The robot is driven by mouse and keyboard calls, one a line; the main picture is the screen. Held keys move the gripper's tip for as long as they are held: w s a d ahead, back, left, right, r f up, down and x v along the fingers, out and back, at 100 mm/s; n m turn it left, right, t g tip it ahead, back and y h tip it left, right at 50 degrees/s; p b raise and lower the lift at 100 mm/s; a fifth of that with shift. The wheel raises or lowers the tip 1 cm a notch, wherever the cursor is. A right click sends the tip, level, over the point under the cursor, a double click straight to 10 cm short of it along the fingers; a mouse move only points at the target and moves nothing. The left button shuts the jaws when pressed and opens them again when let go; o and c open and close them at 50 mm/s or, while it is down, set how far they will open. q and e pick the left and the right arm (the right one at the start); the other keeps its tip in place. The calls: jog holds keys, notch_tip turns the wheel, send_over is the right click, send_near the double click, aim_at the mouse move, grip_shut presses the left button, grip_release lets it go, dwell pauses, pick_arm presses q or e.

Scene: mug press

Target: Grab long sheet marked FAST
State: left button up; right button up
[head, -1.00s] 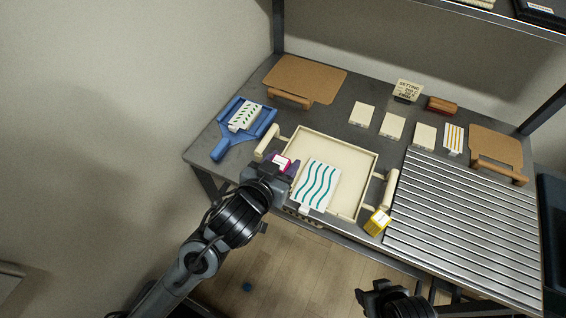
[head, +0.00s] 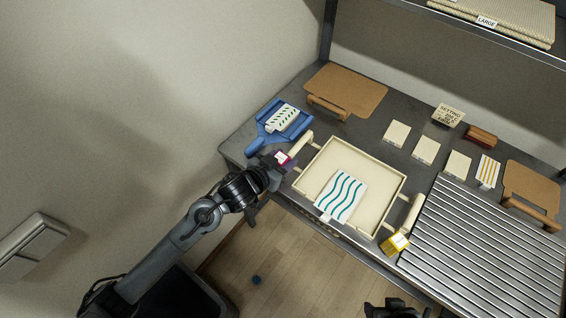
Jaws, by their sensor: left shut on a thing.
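A sheet with teal wavy lines (head: 342,197) lies in the front of the cream tray (head: 393,178), with a small white tab at its near end. A white piece with green marks (head: 282,117) rests on the blue holder (head: 270,136). A sheet with yellow stripes (head: 488,172) lies at the right. I cannot read FAST on any of them.
A yellow block (head: 395,243) stands near the tray's right handle. Several cream blocks (head: 426,150), a lettered sign (head: 448,115) and a brown block (head: 481,136) stand behind. Brown boards (head: 346,88) lie at the back and right. A ribbed metal panel (head: 480,245) fills the front right.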

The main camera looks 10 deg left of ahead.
pick_arm(q)
jog(key=shift+f, duration=1.2)
jog(key=shift+f, duration=0.1)
jog(key=o, duration=1.2)
jog(key=shift+c, duration=0.2)
jog(key=v, duration=1.2)
jog(key=s+a+f+n+g+y, duration=0.1)
jog(key=s+a+f+g+y, duration=0.1)
jog(key=s, duration=0.8)
jog(key=s+a+f+n+g+y, duration=0.2)
jog(key=s+a+f+g, duration=0.3)
jog(key=s+f, duration=0.4)
jog(key=s+g+y, duration=0.1)
jog(key=s, duration=0.1)
jog(key=shift+s+a+g+y+b, duration=0.3)
jog(key=shift+g+b, duration=0.05)
jog(key=shift+g, duration=0.05)
